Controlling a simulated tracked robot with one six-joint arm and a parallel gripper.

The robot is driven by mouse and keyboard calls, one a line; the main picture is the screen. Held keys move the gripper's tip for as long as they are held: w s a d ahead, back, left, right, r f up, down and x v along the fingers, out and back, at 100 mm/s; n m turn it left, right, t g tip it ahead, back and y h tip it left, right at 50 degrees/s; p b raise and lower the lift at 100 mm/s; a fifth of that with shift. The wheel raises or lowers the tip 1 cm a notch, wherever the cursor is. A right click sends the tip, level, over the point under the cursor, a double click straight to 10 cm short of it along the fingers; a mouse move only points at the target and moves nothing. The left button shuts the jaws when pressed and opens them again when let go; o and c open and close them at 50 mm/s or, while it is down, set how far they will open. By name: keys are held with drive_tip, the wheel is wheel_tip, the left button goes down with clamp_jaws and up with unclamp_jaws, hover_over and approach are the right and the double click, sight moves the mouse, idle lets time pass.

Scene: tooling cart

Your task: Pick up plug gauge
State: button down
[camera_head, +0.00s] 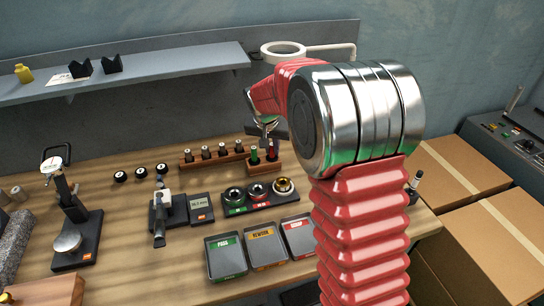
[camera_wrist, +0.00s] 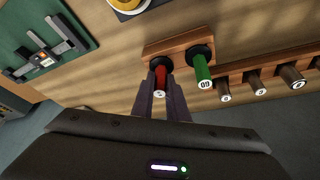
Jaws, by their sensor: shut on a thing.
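A small wooden block (camera_head: 266,167) on the bench holds two upright plug gauges, one green (camera_head: 254,156) and one red (camera_head: 272,152). In the wrist view the red plug gauge (camera_wrist: 161,78) sits between the fingers of my gripper (camera_wrist: 161,88), which is shut on it. The green plug gauge (camera_wrist: 202,72) stands right beside it, outside the fingers. The red gauge's dark collar still meets the wooden block (camera_wrist: 178,44); I cannot tell whether it is raised at all. In the head view my gripper (camera_head: 268,130) is small and partly hidden by my arm.
A longer wooden rack (camera_head: 215,160) with several dark-handled gauges stands close beside the block. In front are a ring gauge tray (camera_head: 262,205) and green, orange and red labelled bins (camera_head: 226,257). A wall shelf (camera_head: 150,78) runs above; cardboard boxes (camera_head: 460,170) stand at right.

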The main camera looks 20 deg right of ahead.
drive_tip(key=shift+r, duration=0.1)
wheel_tip(320, 180, up, 10)
drive_tip(key=shift+f, duration=0.1)
idle(0.5)
idle(0.6)
wheel_tip(320, 180, up, 4)
drive_tip(key=shift+r, duration=0.25)
idle(0.9)
drive_tip(key=shift+s, duration=0.15)
